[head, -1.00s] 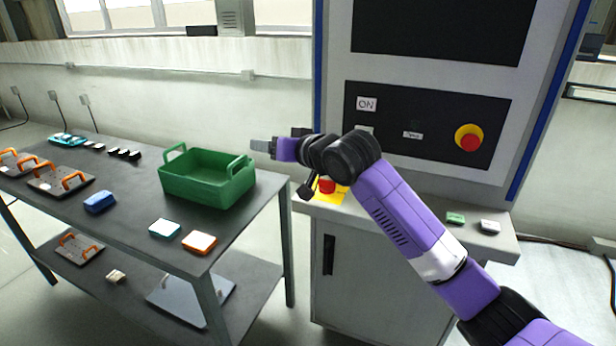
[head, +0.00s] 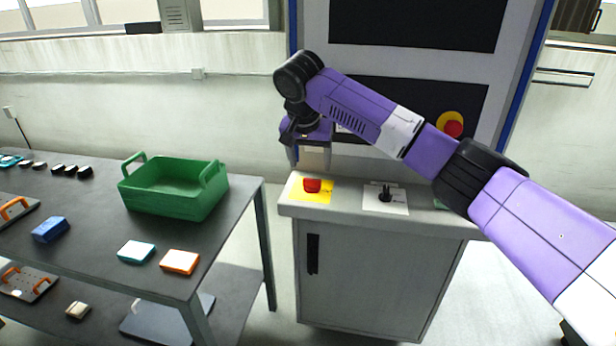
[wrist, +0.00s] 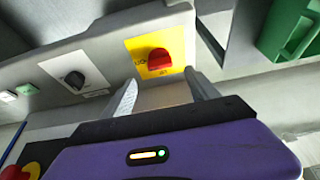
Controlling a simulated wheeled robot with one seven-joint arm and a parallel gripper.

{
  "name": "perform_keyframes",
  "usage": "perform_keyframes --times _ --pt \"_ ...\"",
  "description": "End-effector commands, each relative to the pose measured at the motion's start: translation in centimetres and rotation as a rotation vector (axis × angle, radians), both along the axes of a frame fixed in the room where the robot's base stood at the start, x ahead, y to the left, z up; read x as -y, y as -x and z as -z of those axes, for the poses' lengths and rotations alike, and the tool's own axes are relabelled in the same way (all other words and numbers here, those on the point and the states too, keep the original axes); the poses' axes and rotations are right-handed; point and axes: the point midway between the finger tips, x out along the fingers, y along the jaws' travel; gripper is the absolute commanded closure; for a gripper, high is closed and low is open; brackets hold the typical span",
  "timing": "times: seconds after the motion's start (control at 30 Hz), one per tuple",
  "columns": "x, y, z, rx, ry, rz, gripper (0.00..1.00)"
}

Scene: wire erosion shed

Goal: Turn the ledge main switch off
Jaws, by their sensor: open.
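A red rotary knob on a yellow plate (head: 312,186) sits on the cabinet ledge; it also shows in the wrist view (wrist: 158,59), with small labels I cannot read clearly. A black rotary knob on a white plate (head: 386,194) is to its right on the ledge; in the wrist view that black knob (wrist: 75,80) lies left of the red one. My gripper (head: 312,163) points down just above and behind the red knob. In the wrist view its two fingers (wrist: 161,80) are open and empty, with the red knob beyond the gap, apparently not touched.
White and green buttons (wrist: 17,92) sit farther along the ledge. A table with a green crate (head: 175,190) stands left, a gap away from the cabinet (head: 375,275).

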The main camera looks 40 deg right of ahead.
Motion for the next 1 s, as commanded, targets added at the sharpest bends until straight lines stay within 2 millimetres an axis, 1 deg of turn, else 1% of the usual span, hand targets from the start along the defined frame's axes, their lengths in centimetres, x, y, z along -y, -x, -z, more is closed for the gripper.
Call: perform_keyframes --times 0.3,0.5,0.63,0.87,1.0 --pt "1.4 -1.0 4.2 -0.001 0.001 -0.001 0.31" --pt "2.0 -1.6 6.2 0.001 0.0 -0.004 0.31" --pt "2.1 -1.7 6.7 0.002 0.0 -0.005 0.31" --pt "2.1 -1.8 6.7 0.003 0.0 -0.005 0.31" --pt "2.1 -1.7 6.7 0.003 0.0 -0.005 0.58"
